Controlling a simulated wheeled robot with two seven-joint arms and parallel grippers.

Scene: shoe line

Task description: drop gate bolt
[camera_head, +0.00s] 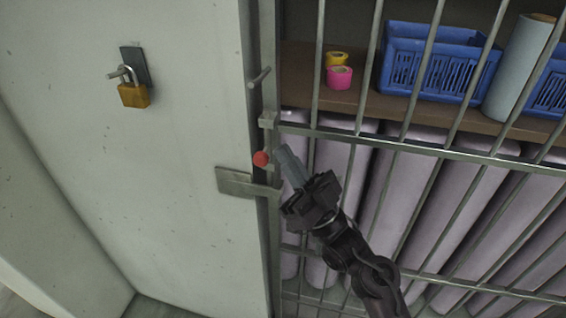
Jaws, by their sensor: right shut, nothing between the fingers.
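The barred metal gate (410,142) stands in the right half of the view, its edge against a pale wall. A vertical bolt assembly runs along that edge, with a grey bar handle (259,77) sticking out near the top. A red round knob (261,158) sits lower on the same edge, above a flat metal plate (237,183) on the wall. My right gripper (288,163) is shut and empty, its fingertips just right of the red knob; contact cannot be told. The gripper hides part of the bars behind it. My left gripper is out of view.
An open brass padlock (133,95) hangs from a dark hasp (135,66) on the wall. Behind the bars, a brown shelf (300,75) holds blue baskets (437,75), tape rolls (339,77) and a grey roll (519,70). Long mauve rolls (335,170) stand below.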

